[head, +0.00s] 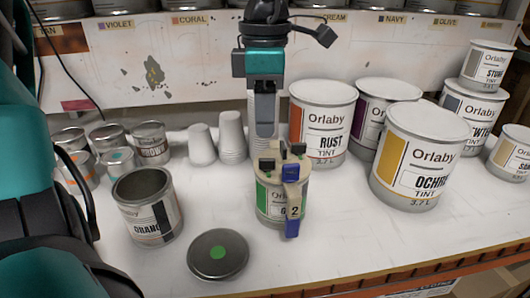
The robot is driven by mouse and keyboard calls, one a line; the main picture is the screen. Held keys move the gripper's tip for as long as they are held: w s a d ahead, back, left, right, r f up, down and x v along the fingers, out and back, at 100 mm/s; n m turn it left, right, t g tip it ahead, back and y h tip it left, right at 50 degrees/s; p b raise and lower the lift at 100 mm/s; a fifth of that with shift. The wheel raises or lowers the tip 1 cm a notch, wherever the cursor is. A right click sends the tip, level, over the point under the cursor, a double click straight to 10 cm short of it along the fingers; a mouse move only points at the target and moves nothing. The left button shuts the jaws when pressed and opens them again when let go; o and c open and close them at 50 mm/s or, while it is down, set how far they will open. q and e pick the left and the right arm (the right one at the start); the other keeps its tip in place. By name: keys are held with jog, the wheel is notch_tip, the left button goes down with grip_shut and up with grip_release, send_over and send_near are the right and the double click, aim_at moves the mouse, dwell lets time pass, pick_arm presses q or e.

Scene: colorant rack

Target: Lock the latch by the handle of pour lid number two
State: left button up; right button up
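A small green-labelled can (268,205) stands upright near the middle of the table with a pour lid fitted on top. The pour lid (271,160) has dark knobs and a beige handle (293,196) marked 2 on its front right side. Blue parts, apparently the latch (291,173), sit at the handle's top, and another blue piece is at its lower end. Whether the latch is locked I cannot tell. My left gripper (264,138) points down just behind the lid. Its fingers overlap in this view, so their gap is hidden. My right gripper is not in view.
An open orange-labelled can (145,207) and a loose round lid with a green dot (218,254) are left of the green can. White cups (202,145) and small tins stand behind. Large cans, including Rust (321,123) and Ochre (416,158), crowd the right.

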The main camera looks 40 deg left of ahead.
aim_at(265, 159)
pick_arm(q)
notch_tip(265, 159, down, 8)
jog(key=shift+r, duration=0.1)
jog(key=shift+c, duration=0.2)
grip_shut()
dwell(0.4)
